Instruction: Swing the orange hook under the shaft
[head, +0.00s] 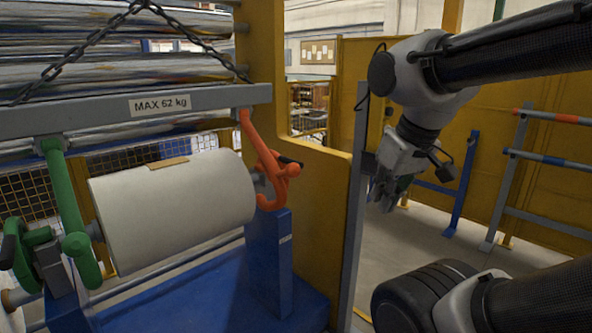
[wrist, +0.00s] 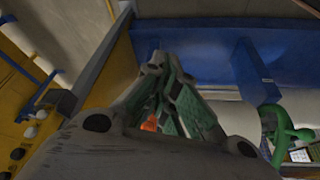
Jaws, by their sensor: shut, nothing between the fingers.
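The orange hook (head: 262,150) hangs from the right end of the grey lifting beam (head: 215,97) in the head view. Its curled lower end is beside the right end of the white roll (head: 175,210), close to the shaft end (head: 260,182). I cannot tell whether the curl is fully beneath the shaft. A short black grip sticks out from the hook to the right. My gripper (head: 385,195) is shut and empty, to the right of the hook and apart from it, beyond the yellow panel's edge. In the wrist view my gripper (wrist: 165,70) shows its fingers together; a small orange patch shows between the finger links.
A green hook (head: 65,200) hangs at the left end of the beam. A blue stand (head: 268,262) rises below the orange hook. The yellow panel (head: 325,190) and its grey post (head: 355,200) stand between the hook and my gripper. Racks stand at right.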

